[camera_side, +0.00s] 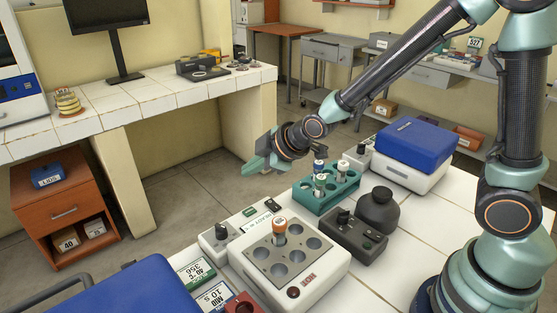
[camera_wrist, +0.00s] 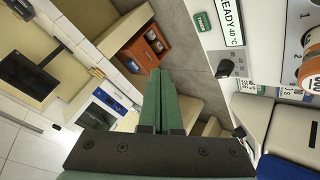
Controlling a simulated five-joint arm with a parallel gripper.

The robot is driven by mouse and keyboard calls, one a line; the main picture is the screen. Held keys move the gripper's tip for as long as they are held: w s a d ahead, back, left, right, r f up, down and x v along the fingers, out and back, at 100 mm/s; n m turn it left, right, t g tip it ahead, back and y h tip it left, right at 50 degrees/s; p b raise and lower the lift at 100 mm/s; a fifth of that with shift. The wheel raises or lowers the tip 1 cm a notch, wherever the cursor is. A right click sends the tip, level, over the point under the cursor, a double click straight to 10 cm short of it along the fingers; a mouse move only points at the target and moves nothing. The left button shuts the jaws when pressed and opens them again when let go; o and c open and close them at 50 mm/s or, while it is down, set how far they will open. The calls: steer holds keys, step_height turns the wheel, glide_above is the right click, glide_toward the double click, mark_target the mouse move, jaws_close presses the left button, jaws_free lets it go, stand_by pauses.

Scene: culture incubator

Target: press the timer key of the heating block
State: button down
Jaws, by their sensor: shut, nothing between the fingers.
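The white heating block (camera_side: 333,268) stands in the front middle of the side view, with a grey plate of round wells. An orange-capped tube (camera_side: 280,228) stands in one well. A dark red round button (camera_side: 293,292) is on its near edge. A panel reading READY (camera_wrist: 232,22) and a small green key (camera_wrist: 202,22) are on its far side in the wrist view. I cannot read which key is the timer key. My gripper (camera_side: 250,168) is shut and empty, in the air beyond the block and apart from it. Its fingers also show in the wrist view (camera_wrist: 160,85).
A black knob (camera_side: 221,230) rises beside the panel. A teal rack (camera_side: 328,198) with several tubes, a dark control box (camera_side: 352,235), a black round vessel (camera_side: 378,210) and a blue-lidded box (camera_side: 414,140) stand right of the block. Open air lies left of my gripper.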

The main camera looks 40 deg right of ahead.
mark_target(254, 212)
steer(key=shift+f, duration=0.1)
steer(key=shift+f, duration=4.3)
steer(key=shift+f, duration=0.1)
steer(key=shift+f, duration=0.3)
steer(key=shift+f, duration=0.35)
steer(key=shift+r, duration=0.75)
steer(key=shift+r, duration=2.55)
